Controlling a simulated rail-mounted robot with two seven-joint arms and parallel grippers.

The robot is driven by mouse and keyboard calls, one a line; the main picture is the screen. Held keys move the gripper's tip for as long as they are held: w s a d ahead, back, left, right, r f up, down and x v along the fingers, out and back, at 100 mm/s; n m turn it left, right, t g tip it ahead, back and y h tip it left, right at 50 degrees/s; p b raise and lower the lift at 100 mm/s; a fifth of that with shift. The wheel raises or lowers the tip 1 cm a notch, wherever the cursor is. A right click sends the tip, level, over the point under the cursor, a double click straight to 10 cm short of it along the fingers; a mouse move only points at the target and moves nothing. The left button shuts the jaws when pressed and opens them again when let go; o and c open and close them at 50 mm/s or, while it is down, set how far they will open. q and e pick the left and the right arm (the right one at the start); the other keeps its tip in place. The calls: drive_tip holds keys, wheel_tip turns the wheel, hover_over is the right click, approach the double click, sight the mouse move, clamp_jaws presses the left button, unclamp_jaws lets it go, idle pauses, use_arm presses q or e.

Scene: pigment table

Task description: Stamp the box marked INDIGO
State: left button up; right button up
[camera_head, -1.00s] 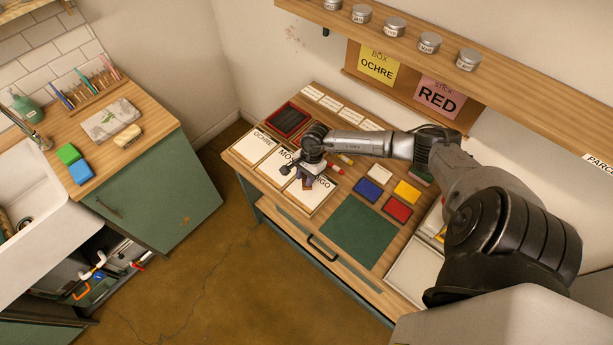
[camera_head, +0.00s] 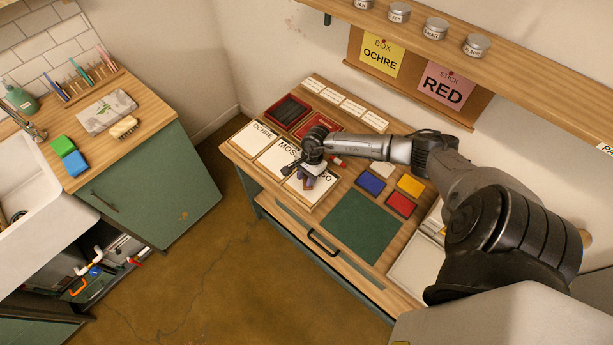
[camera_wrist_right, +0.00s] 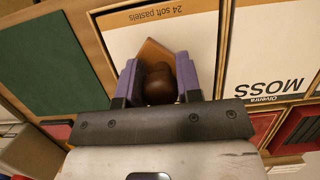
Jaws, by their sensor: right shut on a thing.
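The INDIGO box (camera_head: 324,188) is a pale-lidded box at the right end of a row of three; only the end of its name shows past my arm. Its lid (camera_wrist_right: 190,38), printed "24 soft pastels", fills the upper middle of the right wrist view. My right gripper (camera_head: 308,183) is over this lid. Its purple fingers (camera_wrist_right: 158,84) are shut on a stamp with a round dark-brown knob (camera_wrist_right: 159,88) and a lighter wooden base (camera_wrist_right: 152,54). The stamp's underside is hidden; I cannot tell whether it touches the lid. My left gripper is out of view.
The MOSS box (camera_head: 270,157) and OCHRE box (camera_head: 248,140) lie left of it. A dark pad in a red case (camera_head: 288,112) and a red case (camera_head: 322,122) lie behind. A green mat (camera_head: 360,226) and coloured blocks lie to the right.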

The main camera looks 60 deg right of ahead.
idle(0.4)
drive_tip(key=shift+f+b, duration=0.45)
idle(0.4)
idle(0.6)
drive_tip(key=shift+f, duration=0.1)
idle(0.5)
drive_tip(key=shift+b, duration=0.3)
idle(0.3)
drive_tip(key=shift+r+p, duration=1.85)
drive_tip(key=shift+r, duration=1)
drive_tip(key=shift+r+p, duration=0.4)
drive_tip(key=shift+r, duration=0.3)
